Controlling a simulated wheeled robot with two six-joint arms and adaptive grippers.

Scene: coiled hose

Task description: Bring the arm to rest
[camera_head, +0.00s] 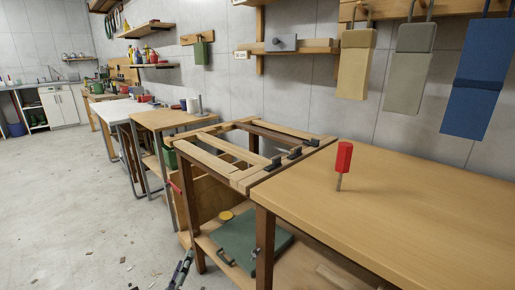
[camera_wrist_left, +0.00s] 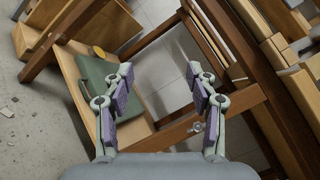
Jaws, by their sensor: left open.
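My left gripper (camera_head: 181,270) shows at the bottom edge of the head view, low beside the wooden frame bench and above the floor. Only a small part of it is in that view. In the left wrist view, my left gripper (camera_wrist_left: 160,75) has its two fingers spread wide apart, with nothing between them. Behind it lie the lower shelf and a green case (camera_wrist_left: 97,80), which also shows in the head view (camera_head: 238,238). The rest of the left arm is mostly out of the head view. My right gripper is in neither view.
A wooden table (camera_head: 420,205) fills the right, with a red-handled tool (camera_head: 343,160) standing on it. The slatted wooden bench (camera_head: 215,158) adjoins it. Its legs and shelf are close to the gripper. Open concrete floor (camera_head: 70,190) lies to the left.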

